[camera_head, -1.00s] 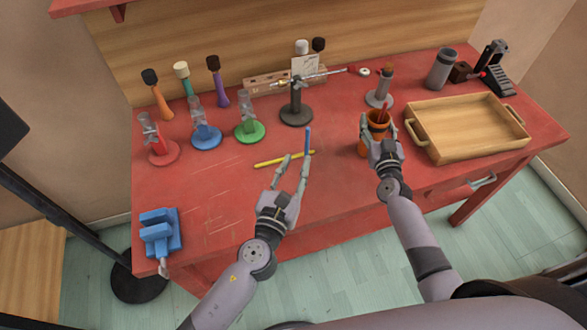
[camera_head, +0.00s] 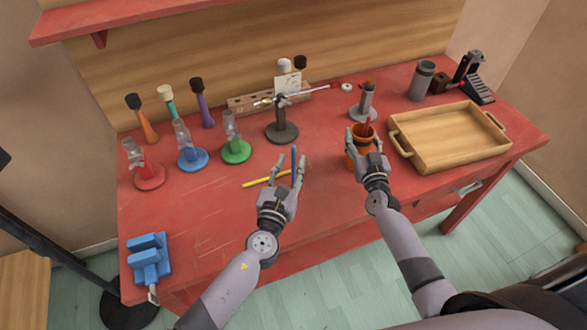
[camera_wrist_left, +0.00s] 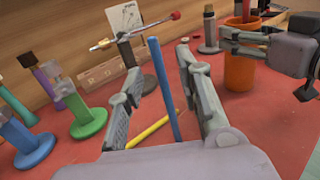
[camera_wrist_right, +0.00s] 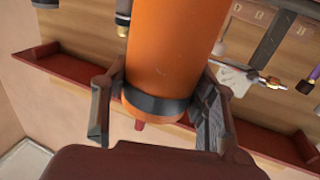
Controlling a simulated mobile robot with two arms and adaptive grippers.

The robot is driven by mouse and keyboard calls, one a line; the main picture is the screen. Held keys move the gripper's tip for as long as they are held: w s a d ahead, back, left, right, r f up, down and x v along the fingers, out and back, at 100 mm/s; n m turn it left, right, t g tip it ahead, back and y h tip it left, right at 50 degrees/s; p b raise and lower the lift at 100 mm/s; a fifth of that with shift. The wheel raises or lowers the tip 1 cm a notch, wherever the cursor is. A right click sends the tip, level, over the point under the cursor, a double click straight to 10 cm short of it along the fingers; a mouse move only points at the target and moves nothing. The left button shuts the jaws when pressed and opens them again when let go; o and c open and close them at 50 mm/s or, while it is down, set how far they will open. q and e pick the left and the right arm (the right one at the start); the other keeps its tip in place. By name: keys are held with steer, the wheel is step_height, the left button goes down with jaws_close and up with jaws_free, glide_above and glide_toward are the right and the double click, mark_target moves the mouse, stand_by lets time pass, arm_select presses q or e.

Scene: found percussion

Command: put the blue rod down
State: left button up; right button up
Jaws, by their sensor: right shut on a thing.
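The blue rod (camera_head: 293,158) stands nearly upright, slightly tilted, between the fingers of my left gripper (camera_head: 289,163). In the left wrist view the blue rod (camera_wrist_left: 163,85) shows with a gap to each spread finger, so this gripper is open. The rod's lower end is hidden behind the hand, so I cannot tell whether it touches the table. My right gripper (camera_head: 364,137) is shut on the orange cup (camera_head: 356,150), which holds a red stick. In the right wrist view the orange cup (camera_wrist_right: 170,50) fills the space between the fingers.
A yellow rod (camera_head: 262,180) lies on the red table (camera_head: 205,235) beside the left hand. A dark stand (camera_head: 281,131) with a horizontal bar is behind it. A wooden tray (camera_head: 450,163) is at the right, a blue vise (camera_head: 148,262) at front left.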

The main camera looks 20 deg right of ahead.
mark_target(293, 156)
arm_select(q)
steer(key=x, duration=0.4)
steer(key=shift+w, duration=0.15)
steer(key=shift+c, duration=0.4)
jaws_close()
